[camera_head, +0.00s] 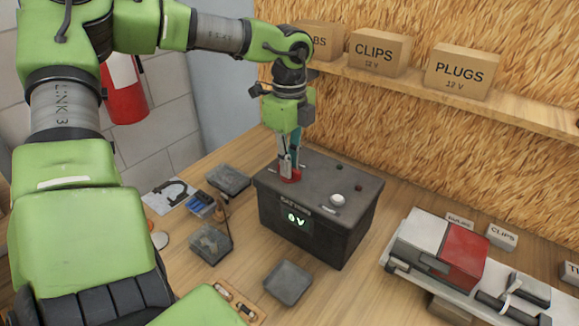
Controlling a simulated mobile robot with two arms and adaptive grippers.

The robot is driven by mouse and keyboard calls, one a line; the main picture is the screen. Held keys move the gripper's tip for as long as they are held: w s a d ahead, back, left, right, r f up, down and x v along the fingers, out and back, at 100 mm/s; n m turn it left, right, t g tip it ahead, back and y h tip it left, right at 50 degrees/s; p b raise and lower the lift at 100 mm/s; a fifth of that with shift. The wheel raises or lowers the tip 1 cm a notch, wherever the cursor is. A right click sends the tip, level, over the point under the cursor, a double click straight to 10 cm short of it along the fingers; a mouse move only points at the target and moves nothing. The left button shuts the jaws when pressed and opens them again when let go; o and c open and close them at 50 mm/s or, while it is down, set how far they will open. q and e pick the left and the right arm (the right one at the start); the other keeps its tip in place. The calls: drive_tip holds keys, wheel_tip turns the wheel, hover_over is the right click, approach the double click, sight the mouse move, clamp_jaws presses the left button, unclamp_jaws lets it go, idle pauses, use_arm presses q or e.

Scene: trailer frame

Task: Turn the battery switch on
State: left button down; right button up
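The dark battery box (325,237) stands on the wooden bench, and its front display (296,220) reads "0 V" in green. A red switch (290,178) sits on the left part of the box's top. My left gripper (288,168) points straight down at the red switch, with its fingertips at or just above it. The fingers partly hide the switch, so I cannot tell whether they grip it or how the switch is turned. A pale round knob (337,200) is on the right of the lid. My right gripper is not in view.
Small dark trays (289,282) lie in front of and left of the box. A red and white unit (463,253) on a pale board is at right. A shelf (420,84) with cardboard boxes runs behind. A red extinguisher (124,94) hangs on the left wall.

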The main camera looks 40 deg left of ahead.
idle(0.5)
use_arm(q)
drive_tip(key=shift+f+m, duration=0.1)
drive_tip(key=shift+m, duration=0.3)
drive_tip(key=shift+m+b, duration=0.6)
drive_tip(key=shift+m, duration=1.6)
drive_tip(key=m+b, duration=0.1)
drive_tip(key=m, duration=0.2)
drive_tip(key=shift+m, duration=1.1)
